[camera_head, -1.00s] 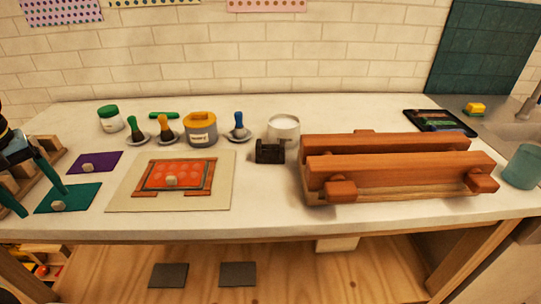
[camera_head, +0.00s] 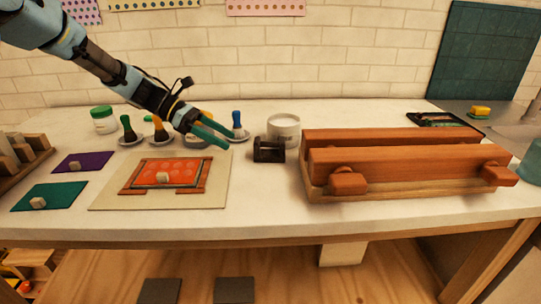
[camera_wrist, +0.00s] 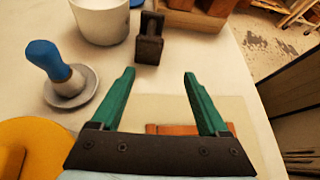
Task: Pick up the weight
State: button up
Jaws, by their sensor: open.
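The weight appears to be the small dark block (camera_head: 269,149) on the white worktop, in front of a white pot. It also shows in the wrist view as a dark upright block (camera_wrist: 149,40) with a narrower upper part, at the top just left of centre. My gripper (camera_head: 229,142) is above the counter to the left of the block, with its green fingers pointing toward it. In the wrist view my gripper (camera_wrist: 159,76) is open and empty, its fingers apart. The block lies beyond the fingertips, not between them.
The white pot (camera_head: 284,128) stands right behind the block. A wooden press (camera_head: 400,165) is close on its right. A blue-handled tool (camera_wrist: 56,68) on a small dish and a yellow lid (camera_wrist: 30,148) are at the left. A framed orange print (camera_head: 163,174) lies on a pale board.

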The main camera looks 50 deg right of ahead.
jog(key=g, duration=0.1)
send_near(274, 144)
jog(key=s+d+f, duration=0.2)
jog(key=shift+d+f+n+h+p, duration=0.1)
jog(key=shift+f+n+h+p, duration=0.2)
jog(key=shift+n+h+p, duration=0.1)
jog(key=shift+s+d+f, duration=0.25)
jog(key=shift+s+d, duration=0.1)
jog(key=p+x, duration=0.1)
jog(key=x, duration=0.1)
jog(key=p+x, duration=0.1)
jog(key=x, duration=0.1)
jog(key=shift+s+r, duration=0.2)
jog(key=shift+s, duration=0.05)
jog(key=shift+s+d+f, duration=0.25)
jog(key=shift+s+f, duration=0.05)
jog(key=shift+s, duration=0.05)
grip_shut()
